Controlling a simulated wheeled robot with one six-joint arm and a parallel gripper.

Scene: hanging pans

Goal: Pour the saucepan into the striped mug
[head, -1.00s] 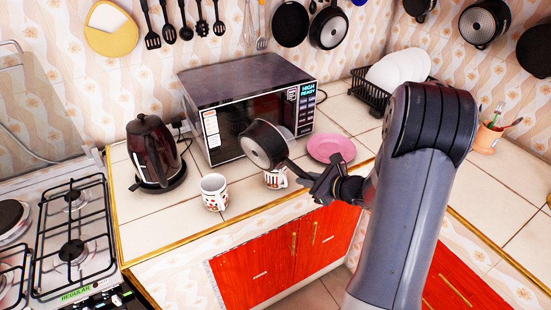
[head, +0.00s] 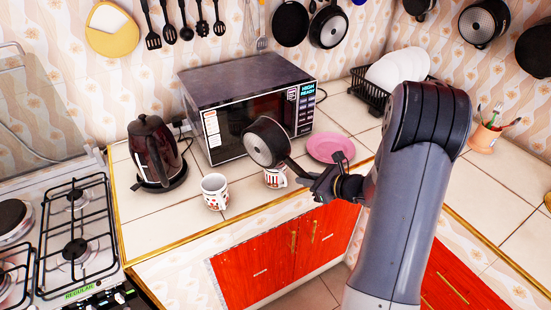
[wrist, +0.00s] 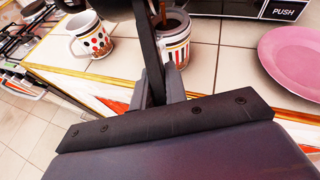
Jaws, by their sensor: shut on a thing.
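My gripper (head: 314,181) is shut on the handle of a dark saucepan (head: 266,143). The saucepan is tilted in the air above the counter, its underside toward the head camera. The striped mug (head: 275,178) stands upright below it, partly hidden by the pan and handle. In the wrist view the striped mug (wrist: 178,52) stands just beyond the pan handle (wrist: 149,50), and a thin brown streak (wrist: 163,14) runs down into its opening. The pan's inside is hidden.
A spotted mug (head: 215,191) stands left of the striped one. A black kettle (head: 155,150) is further left, a microwave (head: 250,105) behind, and a pink plate (head: 331,147) to the right. A gas stove (head: 72,235) is at far left.

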